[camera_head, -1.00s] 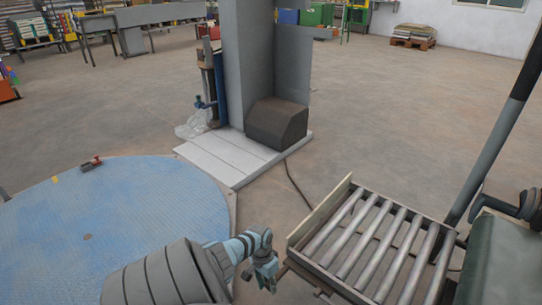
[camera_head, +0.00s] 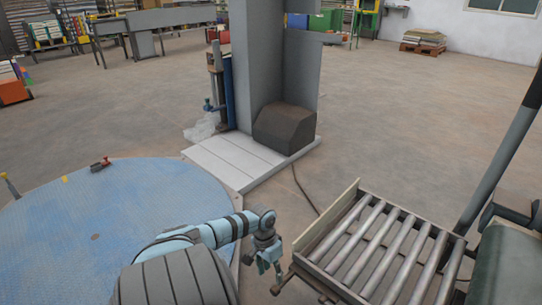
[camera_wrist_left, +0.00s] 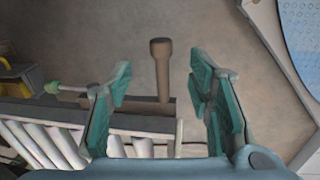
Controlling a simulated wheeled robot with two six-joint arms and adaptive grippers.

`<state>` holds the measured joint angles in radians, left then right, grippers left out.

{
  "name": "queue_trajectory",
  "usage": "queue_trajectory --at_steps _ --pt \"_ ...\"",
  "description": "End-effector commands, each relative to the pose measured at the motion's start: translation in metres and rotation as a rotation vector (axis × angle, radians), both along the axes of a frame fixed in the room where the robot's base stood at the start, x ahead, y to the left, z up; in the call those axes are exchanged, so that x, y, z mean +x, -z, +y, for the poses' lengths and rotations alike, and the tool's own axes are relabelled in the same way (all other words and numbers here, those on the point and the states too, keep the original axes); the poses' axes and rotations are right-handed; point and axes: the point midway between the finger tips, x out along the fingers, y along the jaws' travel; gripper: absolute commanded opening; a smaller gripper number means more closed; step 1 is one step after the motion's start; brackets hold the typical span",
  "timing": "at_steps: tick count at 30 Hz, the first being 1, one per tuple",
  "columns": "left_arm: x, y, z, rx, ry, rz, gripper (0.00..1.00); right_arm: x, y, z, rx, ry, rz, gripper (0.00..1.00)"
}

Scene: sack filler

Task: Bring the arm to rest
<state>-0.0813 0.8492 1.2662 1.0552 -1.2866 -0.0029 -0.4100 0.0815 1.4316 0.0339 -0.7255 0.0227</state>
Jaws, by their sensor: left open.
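My left gripper (camera_head: 268,262) is at the bottom centre of the head view, just left of the roller conveyor's near corner. In the left wrist view its two teal fingers (camera_wrist_left: 165,100) stand wide apart with nothing between them in their grip. A brown post-like handle (camera_wrist_left: 161,65) shows behind the gap between the fingers, next to the conveyor frame. I cannot tell how far below the fingers it is. My right gripper does not show in any view.
The roller conveyor (camera_head: 345,250) stands at the lower right, close to my left gripper. A blue round plate (camera_head: 70,215) lies at the left. A grey column machine (camera_head: 258,70) with a brown box (camera_head: 285,127) stands ahead. Open concrete floor (camera_head: 410,120) lies beyond.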

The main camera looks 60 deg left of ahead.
Motion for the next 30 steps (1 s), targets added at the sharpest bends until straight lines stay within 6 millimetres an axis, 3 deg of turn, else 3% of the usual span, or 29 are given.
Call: queue_trajectory --at_steps 3,6,25,28,30 --pt "-0.001 -0.022 0.004 0.003 0.003 -0.001 0.47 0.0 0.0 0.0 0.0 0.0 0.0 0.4" --pt "-0.001 -0.03 0.004 0.0 0.001 0.0 0.47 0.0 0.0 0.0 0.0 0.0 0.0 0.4" --pt "-0.001 -0.03 0.002 -0.002 0.004 0.0 0.47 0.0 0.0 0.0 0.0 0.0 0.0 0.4" --pt "-0.008 -0.019 -0.018 -0.001 0.061 0.009 0.47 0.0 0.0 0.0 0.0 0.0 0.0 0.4" --pt "-0.018 -0.007 -0.048 0.004 0.144 0.013 0.47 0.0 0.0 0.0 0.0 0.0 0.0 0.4"
